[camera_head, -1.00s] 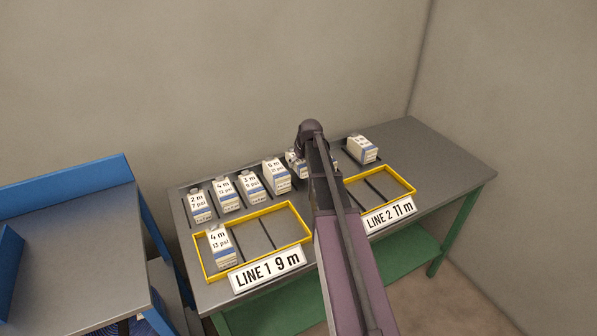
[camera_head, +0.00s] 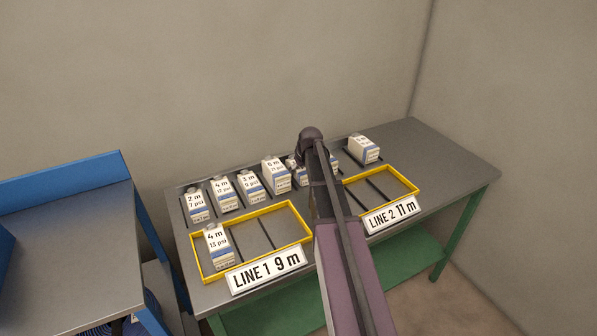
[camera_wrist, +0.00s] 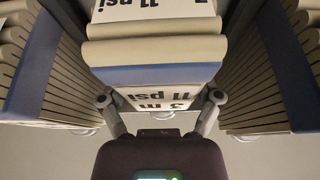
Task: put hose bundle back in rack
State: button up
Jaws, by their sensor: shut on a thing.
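A hose bundle labelled 3 m 11 psi (camera_wrist: 155,75) is between the fingers of my gripper (camera_wrist: 161,98) in the wrist view. The gripper is shut on it. Ribbed bundles flank it, one at the left (camera_wrist: 55,75) and one at the right (camera_wrist: 270,75). In the head view my arm hides the gripper and most of the held bundle. The rack row at the back of the bench holds bundles labelled 2 m (camera_head: 197,204), 4 m (camera_head: 224,194), 3 m (camera_head: 251,188) and 6 m (camera_head: 275,174). Another bundle (camera_head: 364,149) stands farther right.
The yellow LINE 1 tray (camera_head: 283,250), marked 9 m, has a 4 m 13 psi bundle (camera_head: 217,245) in its left slot; its other slots are empty. The LINE 2 tray (camera_head: 412,186), marked 11 m, shows empty slots, partly behind my arm. A blue-edged table (camera_head: 75,235) stands left.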

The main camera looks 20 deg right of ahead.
jog(key=shift+f, duration=0.2)
jog(key=o, duration=1.1)
jog(key=shift+r, duration=0.25)
jog(key=p+v, duration=1.1)
jog(key=v, duration=0.1)
jog(key=shift+a, duration=0.1)
dwell(0.4)
jog(key=s+a+f+g, duration=0.1)
jog(key=s+a+g, duration=0.3)
jog(key=s+a, duration=1.7)
jog(key=shift+s+a+f+g, duration=0.2)
jog(key=shift+a+g, duration=0.1)
jog(key=shift+a, duration=0.9)
